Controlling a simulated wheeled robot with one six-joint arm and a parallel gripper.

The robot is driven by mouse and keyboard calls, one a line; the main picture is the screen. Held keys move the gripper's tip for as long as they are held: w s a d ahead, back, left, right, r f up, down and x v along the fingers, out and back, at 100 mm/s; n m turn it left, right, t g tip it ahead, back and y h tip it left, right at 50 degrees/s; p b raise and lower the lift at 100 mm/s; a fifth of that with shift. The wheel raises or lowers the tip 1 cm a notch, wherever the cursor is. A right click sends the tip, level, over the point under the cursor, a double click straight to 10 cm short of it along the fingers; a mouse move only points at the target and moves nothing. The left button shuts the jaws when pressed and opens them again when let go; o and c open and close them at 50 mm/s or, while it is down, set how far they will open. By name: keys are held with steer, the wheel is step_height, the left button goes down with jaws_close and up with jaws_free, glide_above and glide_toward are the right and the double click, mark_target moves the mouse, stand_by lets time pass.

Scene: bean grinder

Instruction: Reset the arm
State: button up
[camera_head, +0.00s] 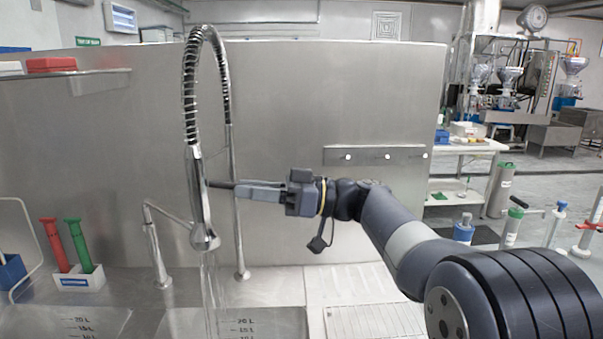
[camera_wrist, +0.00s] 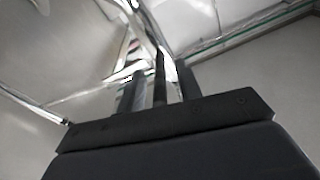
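My gripper (camera_head: 236,190) reaches level to the left, its fingertips beside the hanging metal spray head (camera_head: 199,200) of the sink tap. A thin dark lever (camera_head: 220,184) runs from the spray head toward the fingers. In the wrist view my gripper (camera_wrist: 160,88) shows two fingers apart, with a dark bar (camera_wrist: 159,75) between them and gaps visible on both sides. The bar seems to be the lever. Water (camera_head: 209,285) runs from the spray head into the sink (camera_head: 270,322).
A steel back panel (camera_head: 290,100) stands behind the tap. A curved metal spout (camera_head: 155,245) is left of the spray head. A white holder (camera_head: 79,278) with red and green tools stands at the left. The ribbed draining area (camera_head: 350,285) is clear.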

steer(key=shift+a+r+p, duration=0.35)
steer(key=shift+a+p, duration=0.1)
steer(key=shift+a, duration=0.15)
steer(key=shift+d+r+h+p, duration=0.2)
steer(key=shift+h+p, duration=0.1)
steer(key=shift+p, duration=1.4)
steer(key=h+p, duration=0.1)
steer(key=p, duration=0.3)
steer(key=shift+r, duration=0.25)
